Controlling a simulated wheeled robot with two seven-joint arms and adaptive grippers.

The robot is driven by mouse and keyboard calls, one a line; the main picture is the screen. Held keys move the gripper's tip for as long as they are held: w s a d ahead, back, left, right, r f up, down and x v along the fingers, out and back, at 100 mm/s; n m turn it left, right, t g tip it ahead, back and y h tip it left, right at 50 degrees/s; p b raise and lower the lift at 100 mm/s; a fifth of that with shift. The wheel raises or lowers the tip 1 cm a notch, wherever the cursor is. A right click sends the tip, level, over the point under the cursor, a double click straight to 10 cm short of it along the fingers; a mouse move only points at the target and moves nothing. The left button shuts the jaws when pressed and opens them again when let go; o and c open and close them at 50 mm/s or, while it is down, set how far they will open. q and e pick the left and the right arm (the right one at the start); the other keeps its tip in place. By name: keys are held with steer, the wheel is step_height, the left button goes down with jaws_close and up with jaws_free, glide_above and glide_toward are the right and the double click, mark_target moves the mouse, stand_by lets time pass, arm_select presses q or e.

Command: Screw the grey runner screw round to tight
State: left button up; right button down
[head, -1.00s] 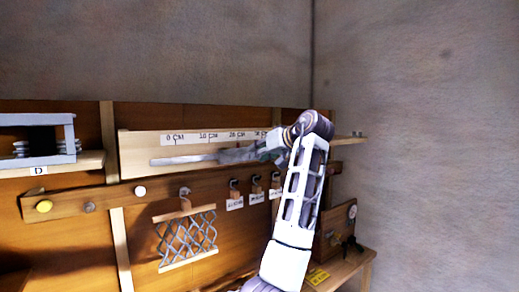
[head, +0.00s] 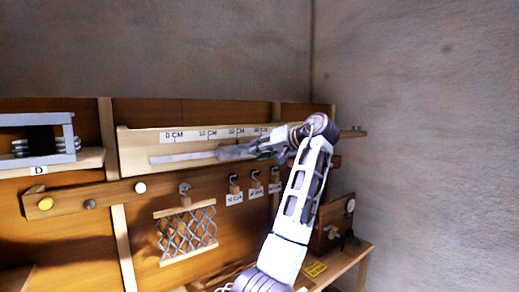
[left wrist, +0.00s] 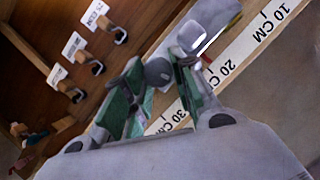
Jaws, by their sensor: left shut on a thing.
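The grey runner screw (left wrist: 158,72) shows as a small round grey head between my left gripper's green-padded fingers in the left wrist view. My left gripper (left wrist: 162,75) is shut on it. A grey metal runner piece (left wrist: 190,36) with a rounded end lies just beyond the fingertips. In the head view my left gripper (head: 258,148) reaches in from the right along the wooden measuring rail, at the grey runner (head: 233,153). The screw itself is hidden there, and how tight it sits cannot be told. My right gripper is not in view.
The wooden rail (head: 135,150) carries a centimetre scale (head: 205,135) and a pale metal strip (head: 175,159). Below it, hooks with labels (head: 234,199) and a wire lattice (head: 187,232) hang from the board. A grey frame (head: 68,130) stands on the left shelf.

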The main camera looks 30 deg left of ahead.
arm_select(q)
steer(key=shift+m, duration=0.4)
steer(key=shift+w, duration=0.1)
steer(key=shift+f+m+g+y, duration=0.1)
steer(key=shift+m+g+y, duration=0.4)
steer(key=shift+m, duration=0.2)
steer(key=o, duration=1.1)
steer(key=shift+w, duration=0.1)
steer(key=shift+d, duration=0.15)
steer(key=shift+v, duration=5.95)
